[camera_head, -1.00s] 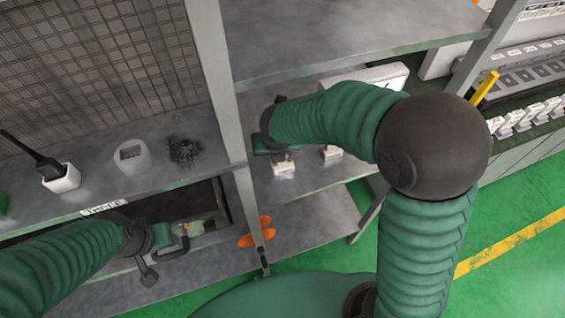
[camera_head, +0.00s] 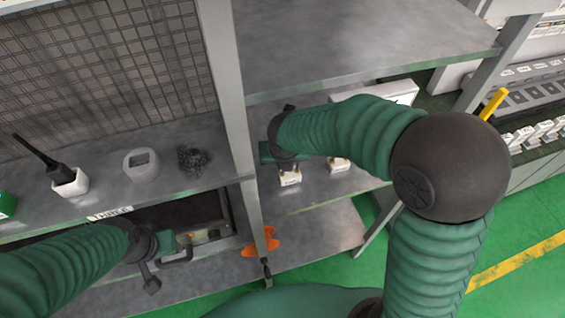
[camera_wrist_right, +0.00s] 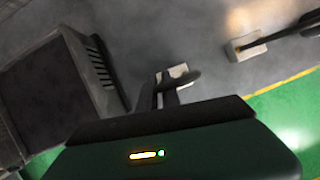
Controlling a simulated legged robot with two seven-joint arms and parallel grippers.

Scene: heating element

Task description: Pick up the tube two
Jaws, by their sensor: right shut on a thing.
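My right gripper (camera_head: 283,160) is over the grey lower shelf, just above a small white block (camera_head: 289,177). In the right wrist view its fingers (camera_wrist_right: 168,88) are close together over this white block (camera_wrist_right: 178,72). They are shut on a narrow dark part that I take for tube two, mostly hidden by the fingers. I cannot tell whether it is clear of the block. A second white block (camera_head: 339,164) is to the right; in the wrist view a dark rod stands in it (camera_wrist_right: 250,46). My left gripper (camera_head: 178,245) is at a dark drawer; its fingers are unclear.
An upright grey post (camera_head: 237,110) stands left of my right gripper, and a higher shelf (camera_head: 350,40) is behind it. A white holder with a black rod (camera_head: 70,183) and a grey cup (camera_head: 141,165) stand on the left shelf. An orange object (camera_head: 262,242) is low at the post.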

